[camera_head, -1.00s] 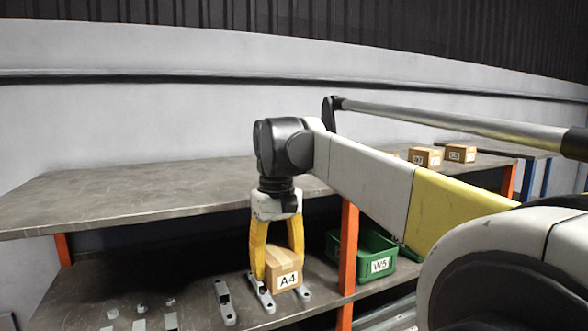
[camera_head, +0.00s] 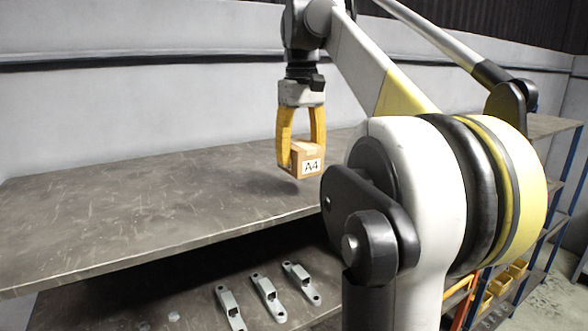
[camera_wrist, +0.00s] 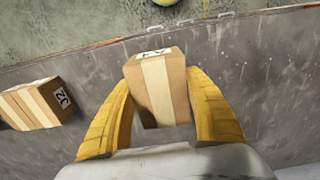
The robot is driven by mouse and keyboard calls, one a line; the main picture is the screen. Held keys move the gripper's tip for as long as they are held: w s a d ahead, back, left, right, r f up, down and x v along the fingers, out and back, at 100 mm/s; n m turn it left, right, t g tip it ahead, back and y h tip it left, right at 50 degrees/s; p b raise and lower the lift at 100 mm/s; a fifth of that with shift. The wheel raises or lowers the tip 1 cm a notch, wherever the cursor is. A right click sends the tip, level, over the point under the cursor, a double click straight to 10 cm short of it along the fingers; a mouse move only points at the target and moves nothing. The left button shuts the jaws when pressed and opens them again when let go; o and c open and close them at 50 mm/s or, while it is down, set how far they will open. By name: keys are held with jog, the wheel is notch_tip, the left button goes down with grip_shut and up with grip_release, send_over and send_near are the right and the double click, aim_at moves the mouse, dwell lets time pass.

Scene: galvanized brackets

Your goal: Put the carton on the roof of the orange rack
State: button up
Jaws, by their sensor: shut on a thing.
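The brown carton labelled A4 (camera_head: 306,161) is between the yellow fingers of my gripper (camera_head: 300,150), which is shut on it. It hangs upright over the grey, scratched roof of the orange rack (camera_head: 120,205). A dark shadow lies on the roof below and left of it, and the carton looks clear of the surface. In the wrist view, the carton (camera_wrist: 158,90) sits between both fingers (camera_wrist: 160,105), with the roof (camera_wrist: 255,75) beneath.
Another taped carton (camera_wrist: 32,102) stands on the roof at the left of the wrist view. Several metal brackets (camera_head: 267,297) lie on the shelf below. Yellow bins (camera_head: 500,285) sit low at the right. The roof's left part is clear.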

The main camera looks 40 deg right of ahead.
aim_at(299, 141)
jog(key=shift+w+d+f, duration=0.3)
jog(key=shift+w+f, duration=0.05)
jog(key=shift+w, duration=0.15)
jog(key=shift+w+d+f, duration=0.3)
jog(key=shift+w, duration=0.2)
jog(key=shift+f+p, duration=0.65)
jog(key=shift+f, duration=1.45)
jog(key=shift+f, duration=0.15)
jog(key=o, duration=1.4)
jog(key=shift+c, duration=0.2)
notch_tip(299, 141, up, 12)
jog(key=shift+r, duration=0.15)
